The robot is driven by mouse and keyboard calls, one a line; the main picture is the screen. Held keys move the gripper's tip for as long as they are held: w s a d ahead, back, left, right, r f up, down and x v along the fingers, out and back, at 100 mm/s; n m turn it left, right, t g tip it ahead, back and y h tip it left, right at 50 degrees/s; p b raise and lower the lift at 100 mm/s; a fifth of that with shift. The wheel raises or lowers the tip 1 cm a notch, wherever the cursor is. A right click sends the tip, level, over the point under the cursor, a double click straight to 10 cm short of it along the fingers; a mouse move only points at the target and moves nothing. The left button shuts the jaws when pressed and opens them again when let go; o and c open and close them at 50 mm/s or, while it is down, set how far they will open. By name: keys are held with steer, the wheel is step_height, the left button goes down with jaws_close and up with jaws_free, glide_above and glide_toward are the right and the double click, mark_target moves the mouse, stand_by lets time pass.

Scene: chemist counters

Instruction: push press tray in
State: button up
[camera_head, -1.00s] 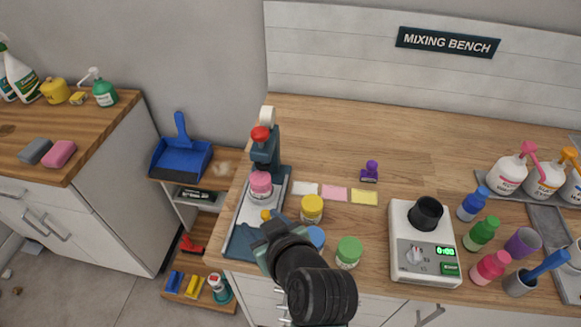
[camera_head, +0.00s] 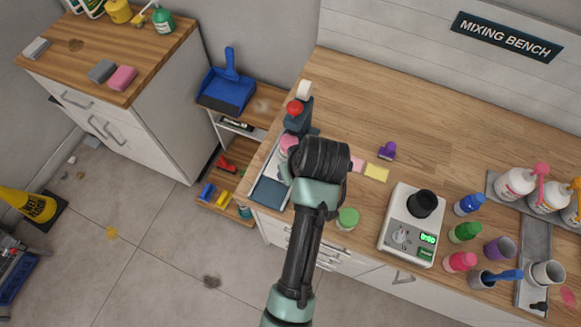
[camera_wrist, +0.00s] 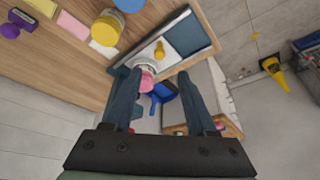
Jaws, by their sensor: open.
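The press (camera_head: 300,118) is a dark teal stand with a red knob, at the left end of the mixing bench. Its dark blue tray (camera_head: 271,192) lies in front of it, near the bench's front left corner. The tray also shows at the top of the wrist view (camera_wrist: 195,36), with a small yellow knob (camera_wrist: 160,48) nearby. A pink jar (camera_head: 288,145) stands at the press, partly hidden by my arm. My gripper (camera_wrist: 160,78) is open. Its fingers appear either side of the pink jar in the wrist view; whether they touch anything is unclear. My wrist hides the fingers in the head view.
A green-lidded jar (camera_head: 347,218) and yellow notes (camera_head: 376,172) lie to the right of my arm. A scale (camera_head: 412,225) stands further right. A low shelf with a blue dustpan (camera_head: 228,88) is left of the bench.

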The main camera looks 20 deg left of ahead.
steer(key=x, duration=0.9)
steer(key=shift+p, duration=0.4)
steer(key=shift+c, duration=0.4)
jaws_close()
steer(key=shift+w, duration=0.1)
stand_by(0.5)
